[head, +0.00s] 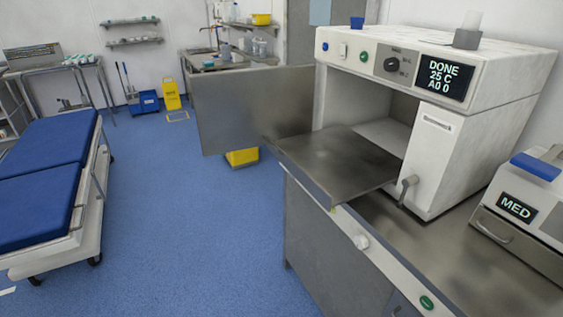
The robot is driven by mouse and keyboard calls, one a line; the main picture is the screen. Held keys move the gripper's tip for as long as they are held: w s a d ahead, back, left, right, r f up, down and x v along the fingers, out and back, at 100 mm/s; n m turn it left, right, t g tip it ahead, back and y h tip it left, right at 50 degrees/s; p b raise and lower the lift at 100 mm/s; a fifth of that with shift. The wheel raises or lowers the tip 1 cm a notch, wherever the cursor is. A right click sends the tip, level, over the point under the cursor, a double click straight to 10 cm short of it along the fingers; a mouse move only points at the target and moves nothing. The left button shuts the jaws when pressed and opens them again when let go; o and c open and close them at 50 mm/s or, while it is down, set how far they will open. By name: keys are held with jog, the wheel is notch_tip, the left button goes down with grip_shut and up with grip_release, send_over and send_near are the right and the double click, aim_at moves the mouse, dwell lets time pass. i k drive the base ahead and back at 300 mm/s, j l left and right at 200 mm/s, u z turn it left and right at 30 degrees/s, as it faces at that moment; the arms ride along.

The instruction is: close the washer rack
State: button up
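The washer (480,60) is a white box unit on the steel counter, and its display reads "DONE 25 C A0 0". Its grey door (250,108) stands swung open to the left. The washer rack (335,165) is a flat, dark grey metal shelf, pulled out of the open chamber toward the front left. Nothing is seen lying on it. Its back end reaches to the chamber opening, where the pale chamber floor (385,135) shows. A grey lever-like handle (408,187) is at the washer's lower front, right of the rack. My gripper is not in view.
The steel counter (430,245) runs below the washer, with a box marked MED (515,208) at right. A grey cup (467,38) sits on the washer. A blue-padded table (40,190) stands at left. Blue floor (190,230) between is largely clear.

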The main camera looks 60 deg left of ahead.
aim_at(337, 164)
jog(key=u, duration=1.85)
jog(key=i+j+z, duration=0.1)
jog(key=i, duration=0.35)
jog(key=i+j+z, duration=0.1)
jog(key=i+j, duration=0.2)
jog(key=i, duration=0.2)
